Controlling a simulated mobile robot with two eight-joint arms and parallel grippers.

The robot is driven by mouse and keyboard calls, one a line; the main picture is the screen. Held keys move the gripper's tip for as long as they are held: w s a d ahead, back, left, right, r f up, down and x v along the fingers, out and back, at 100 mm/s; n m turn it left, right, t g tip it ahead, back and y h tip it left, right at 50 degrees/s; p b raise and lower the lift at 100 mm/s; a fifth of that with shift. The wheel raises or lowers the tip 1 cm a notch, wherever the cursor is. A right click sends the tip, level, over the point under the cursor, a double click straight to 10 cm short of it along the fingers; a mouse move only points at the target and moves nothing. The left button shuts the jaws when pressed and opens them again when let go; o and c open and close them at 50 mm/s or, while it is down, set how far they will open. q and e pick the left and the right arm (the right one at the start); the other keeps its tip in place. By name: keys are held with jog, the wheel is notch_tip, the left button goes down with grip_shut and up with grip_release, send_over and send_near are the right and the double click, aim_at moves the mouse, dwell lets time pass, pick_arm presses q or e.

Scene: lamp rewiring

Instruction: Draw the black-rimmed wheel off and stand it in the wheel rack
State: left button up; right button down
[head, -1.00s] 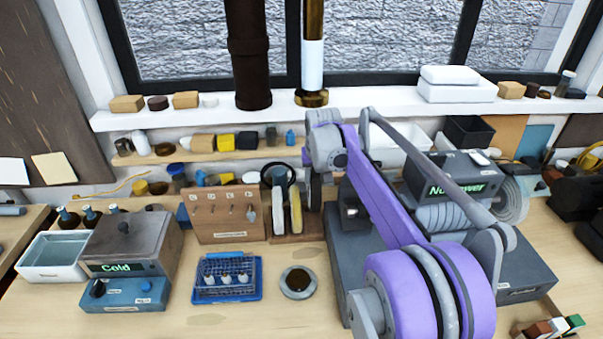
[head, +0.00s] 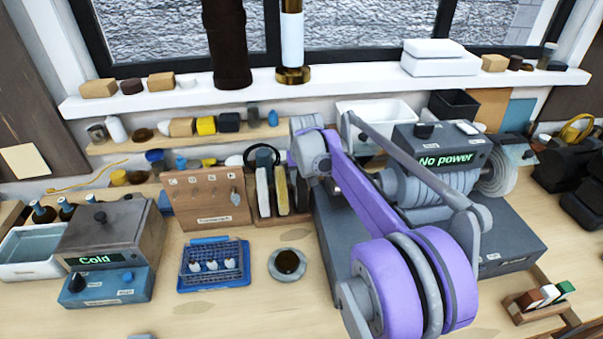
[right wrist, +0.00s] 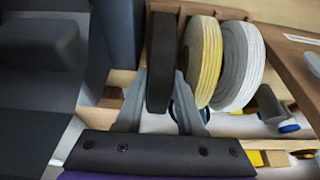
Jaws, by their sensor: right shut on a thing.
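The black-rimmed wheel (right wrist: 162,62) is between the two fingers of my right gripper (right wrist: 160,108), which is shut on it. It is upright and edge-on, beside a yellow wheel (right wrist: 203,62) and a white wheel (right wrist: 240,66). In the head view the black-rimmed wheel (head: 302,195) shows as a dark edge under my purple right arm, at the right end of the wooden wheel rack (head: 280,213). The yellow and white wheels stand in the rack to its left. I cannot tell if its bottom touches the rack. My left gripper is out of view.
A grey machine marked "No power" (head: 440,160) stands right of the rack, close to my right arm. A wooden tool board (head: 206,200) is left of the rack. A blue tray (head: 213,265) and a round dish (head: 287,264) are in front. The front bench is fairly clear.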

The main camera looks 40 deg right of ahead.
jog(key=shift+f, duration=0.35)
jog(key=shift+c, duration=2.2)
grip_release()
jog(key=shift+r, duration=0.1)
jog(key=v, duration=1)
jog(key=shift+s+r, duration=0.15)
jog(key=shift+r, duration=0.15)
jog(key=shift+a, duration=0.15)
